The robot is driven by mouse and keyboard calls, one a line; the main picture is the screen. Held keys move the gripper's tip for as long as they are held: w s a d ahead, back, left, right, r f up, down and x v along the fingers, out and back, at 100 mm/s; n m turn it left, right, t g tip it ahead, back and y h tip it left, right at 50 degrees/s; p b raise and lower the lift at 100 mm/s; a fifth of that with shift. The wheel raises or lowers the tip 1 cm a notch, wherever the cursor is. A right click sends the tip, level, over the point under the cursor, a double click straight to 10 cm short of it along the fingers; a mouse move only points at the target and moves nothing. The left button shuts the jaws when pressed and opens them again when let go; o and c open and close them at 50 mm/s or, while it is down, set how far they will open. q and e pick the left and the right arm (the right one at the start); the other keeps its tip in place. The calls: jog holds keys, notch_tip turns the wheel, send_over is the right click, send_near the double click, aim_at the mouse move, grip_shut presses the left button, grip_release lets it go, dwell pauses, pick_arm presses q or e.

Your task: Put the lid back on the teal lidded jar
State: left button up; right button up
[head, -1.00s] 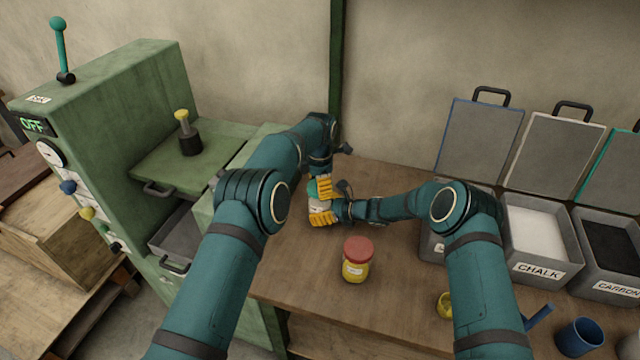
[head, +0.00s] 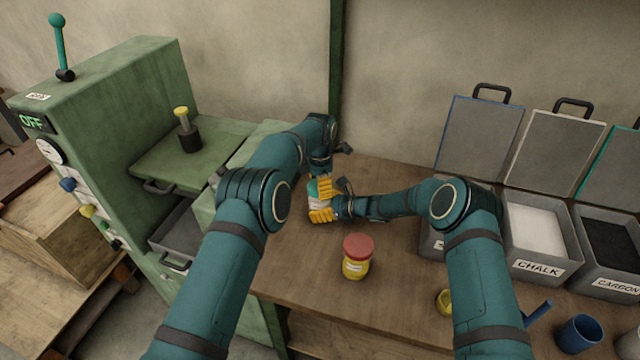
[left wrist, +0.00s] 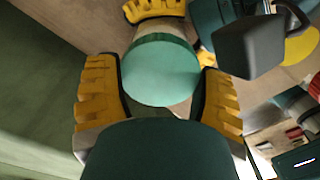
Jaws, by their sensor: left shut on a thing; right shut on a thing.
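The teal lid (head: 312,189) is between the yellow fingers of my left gripper (head: 321,188), which is shut on it. In the left wrist view the lid (left wrist: 160,74) shows as a round teal disc with a finger on each side. The pale body of the teal lidded jar (head: 315,203) is directly under the lid, lined up with it. My right gripper (head: 321,215) is shut on the jar body, low down; a yellow finger of it shows at the top of the left wrist view. The fingers hide the seam, so I cannot tell whether the lid is fully seated.
A yellow jar with a red lid (head: 357,258) stands in front on the wooden table (head: 300,262). A green press (head: 110,100) is at the left. Open bins, including chalk (head: 537,230) and carbon (head: 610,245), and a blue cup (head: 580,336) are at the right.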

grip_shut()
pick_arm(q)
jog(key=m, duration=0.8)
jog(key=shift+m, duration=0.4)
jog(key=m, duration=0.3)
jog(key=shift+m, duration=0.4)
jog(key=m, duration=0.4)
jog(key=o, duration=0.8)
